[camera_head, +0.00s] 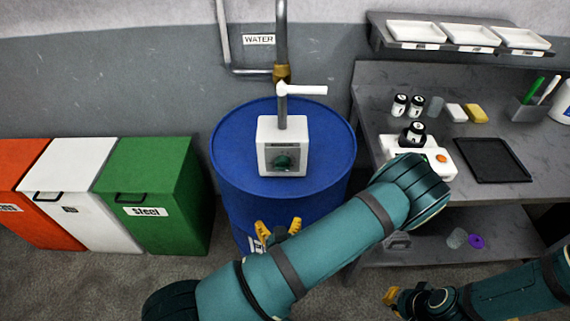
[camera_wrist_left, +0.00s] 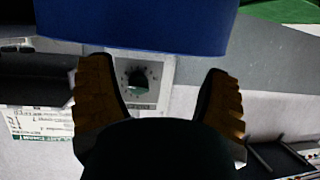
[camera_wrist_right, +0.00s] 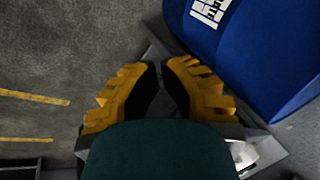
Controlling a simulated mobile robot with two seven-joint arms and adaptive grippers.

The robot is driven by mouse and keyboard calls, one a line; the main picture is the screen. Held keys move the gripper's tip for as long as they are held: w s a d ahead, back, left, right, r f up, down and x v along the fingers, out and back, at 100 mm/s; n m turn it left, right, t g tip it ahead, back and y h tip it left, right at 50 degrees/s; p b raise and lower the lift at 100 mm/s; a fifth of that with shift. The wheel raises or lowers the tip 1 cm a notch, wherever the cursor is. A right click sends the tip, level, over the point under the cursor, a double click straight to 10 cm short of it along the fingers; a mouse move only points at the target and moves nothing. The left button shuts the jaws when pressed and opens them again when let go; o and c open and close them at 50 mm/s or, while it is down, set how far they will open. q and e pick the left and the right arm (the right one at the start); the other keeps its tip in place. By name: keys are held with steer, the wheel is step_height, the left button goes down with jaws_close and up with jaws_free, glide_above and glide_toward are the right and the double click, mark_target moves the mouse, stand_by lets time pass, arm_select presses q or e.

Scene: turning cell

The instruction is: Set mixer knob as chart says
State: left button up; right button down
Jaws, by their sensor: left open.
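The white mixer box (camera_head: 297,141) stands on top of the blue drum (camera_head: 232,160) in the head view. Its round dark-green knob (camera_head: 283,161) is on the front face, with marks around it. The left wrist view shows the knob (camera_wrist_left: 138,83) in line with the gap between my left fingers, apart from them. My left gripper (camera_head: 278,229) is open and empty, in front of the drum and lower than the knob. My right gripper (camera_wrist_right: 160,66) has its fingertips nearly together with nothing between them, low at the right. The knob's setting is too small to read.
A printed sheet (camera_wrist_left: 40,132) shows in the left wrist view, its text unreadable. The bench (camera_head: 385,108) at right holds jars, a black tray (camera_head: 494,160) and a white device (camera_head: 436,164). Green (camera_head: 160,180), white (camera_head: 75,190) and red bins stand left. A water pipe (camera_head: 281,40) is behind.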

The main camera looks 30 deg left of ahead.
arm_select(q)
step_height(320, 180, up, 7)
steer(key=w+m+t, duration=0.1)
steer(key=w+t, duration=0.1)
steer(key=t, duration=0.2)
steer(key=b, duration=0.5)
glide_toward(282, 165)
steer(key=w+f, duration=0.2)
steer(key=x, duration=0.5)
steer(key=r+x, duration=0.1)
steer(key=x, duration=0.2)
steer(key=shift+s+a, duration=0.1)
steer(key=shift+a, duration=0.35)
steer(key=shift+y, duration=0.4)
steer(key=c, duration=1.2)
